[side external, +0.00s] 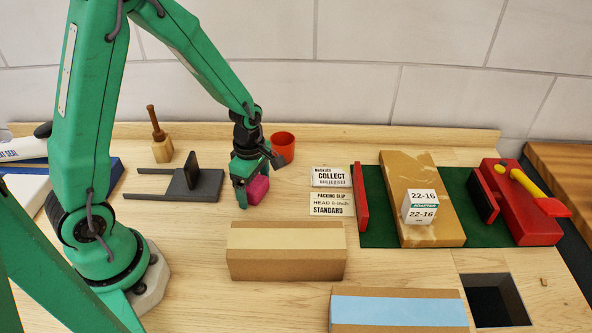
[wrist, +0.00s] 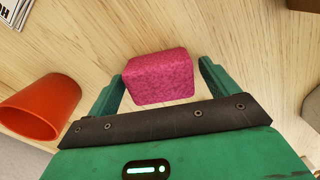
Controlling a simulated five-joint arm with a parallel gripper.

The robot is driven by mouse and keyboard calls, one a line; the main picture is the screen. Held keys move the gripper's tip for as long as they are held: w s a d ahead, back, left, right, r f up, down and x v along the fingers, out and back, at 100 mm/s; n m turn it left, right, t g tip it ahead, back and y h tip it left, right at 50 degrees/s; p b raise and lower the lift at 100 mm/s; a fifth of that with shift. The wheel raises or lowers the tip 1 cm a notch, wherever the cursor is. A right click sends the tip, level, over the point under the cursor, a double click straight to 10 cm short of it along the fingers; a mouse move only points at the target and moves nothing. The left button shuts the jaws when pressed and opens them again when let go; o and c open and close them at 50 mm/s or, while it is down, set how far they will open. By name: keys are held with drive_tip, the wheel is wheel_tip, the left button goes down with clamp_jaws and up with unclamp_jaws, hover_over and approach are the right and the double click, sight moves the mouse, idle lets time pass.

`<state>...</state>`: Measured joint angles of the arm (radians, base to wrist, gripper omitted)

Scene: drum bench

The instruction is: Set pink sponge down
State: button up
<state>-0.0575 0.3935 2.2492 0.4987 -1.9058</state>
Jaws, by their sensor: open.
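The pink sponge (side external: 258,190) is a small block on the wooden bench, near the middle in the side external view. In the wrist view the sponge (wrist: 160,77) sits between the two green fingers of my gripper (wrist: 160,85). The fingers stand apart, with a visible gap on each side of the sponge. In the side external view my gripper (side external: 248,188) points down at the sponge, its fingers low near the bench top. The sponge appears to rest on the bench, though its underside is hard to see.
An orange cup (side external: 284,146) stands close behind my gripper. A dark grey fixture (side external: 205,184) is to the left, label cards (side external: 331,204) to the right. A cardboard box (side external: 286,251) lies in front. The bench has a square opening (side external: 494,301) at front right.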

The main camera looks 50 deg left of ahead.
sight(253, 183)
wheel_tip(253, 183, up, 12)
idle(0.7)
idle(0.5)
drive_tip(key=s+d+r+m+t, duration=0.1)
drive_tip(key=s+r+m+t, duration=0.1)
drive_tip(key=s+r+m, duration=0.4)
drive_tip(key=s+d+r+m+t, duration=0.1)
drive_tip(key=s+r+m+t, duration=0.2)
drive_tip(key=m, duration=1.3)
drive_tip(key=s+r, duration=0.3)
drive_tip(key=shift+t, duration=0.3)
drive_tip(key=shift+r, duration=0.1)
